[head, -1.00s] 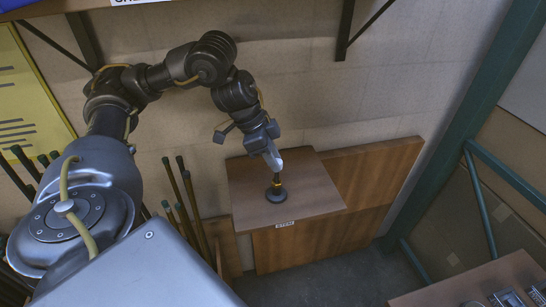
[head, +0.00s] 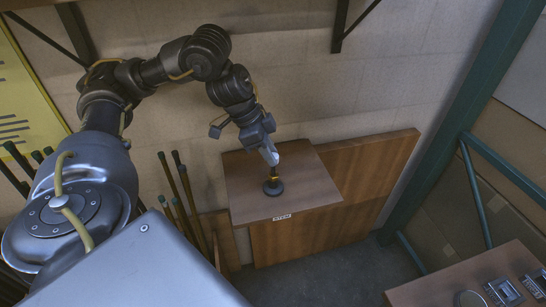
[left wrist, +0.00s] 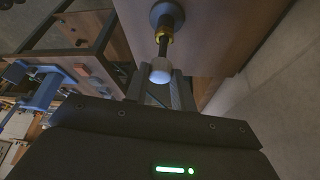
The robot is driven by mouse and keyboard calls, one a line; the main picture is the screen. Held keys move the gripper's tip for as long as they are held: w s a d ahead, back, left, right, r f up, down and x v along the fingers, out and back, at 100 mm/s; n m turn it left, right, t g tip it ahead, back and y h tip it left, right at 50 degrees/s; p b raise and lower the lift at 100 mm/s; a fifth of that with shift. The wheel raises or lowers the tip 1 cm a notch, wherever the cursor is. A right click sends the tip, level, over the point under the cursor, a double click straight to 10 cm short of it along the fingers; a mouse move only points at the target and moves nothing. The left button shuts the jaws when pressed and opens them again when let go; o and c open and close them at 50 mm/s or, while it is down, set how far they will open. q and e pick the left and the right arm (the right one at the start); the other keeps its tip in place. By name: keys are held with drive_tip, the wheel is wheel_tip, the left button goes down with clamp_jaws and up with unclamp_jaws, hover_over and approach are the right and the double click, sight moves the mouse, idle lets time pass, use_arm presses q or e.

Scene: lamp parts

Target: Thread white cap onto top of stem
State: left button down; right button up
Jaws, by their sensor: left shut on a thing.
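The stem (head: 273,177) stands upright on a round dark base on a small wooden table (head: 246,203). It has a yellow band. In the left wrist view, the stem (left wrist: 162,40) runs from its base to the white cap (left wrist: 161,71). My left gripper (head: 271,159) is just above the stem, pointing down and slightly tilted. It is shut on the white cap, which shows at the fingertips in the left wrist view. The cap appears in line with the stem top; whether they touch I cannot tell. My right gripper is not in view.
The table carries a label reading STEM (head: 283,217) on its front edge. A wooden panel (head: 372,160) stands to its right. Several dark rods (head: 187,190) lean at the left. Another table (head: 420,297) with metal parts is at the bottom right.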

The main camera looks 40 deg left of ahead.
use_arm(q)
drive_tip(key=shift+f, duration=0.5)
drive_tip(key=shift+f+b, duration=0.2)
drive_tip(key=shift+b, duration=0.1)
drive_tip(key=shift+f, duration=0.3)
idle(1.1)
drive_tip(key=c, duration=1.7)
unclamp_jaws()
clamp_jaws()
drive_tip(key=shift+s+f, duration=0.1)
drive_tip(key=shift+s+f, duration=0.1)
drive_tip(key=shift+f, duration=0.1)
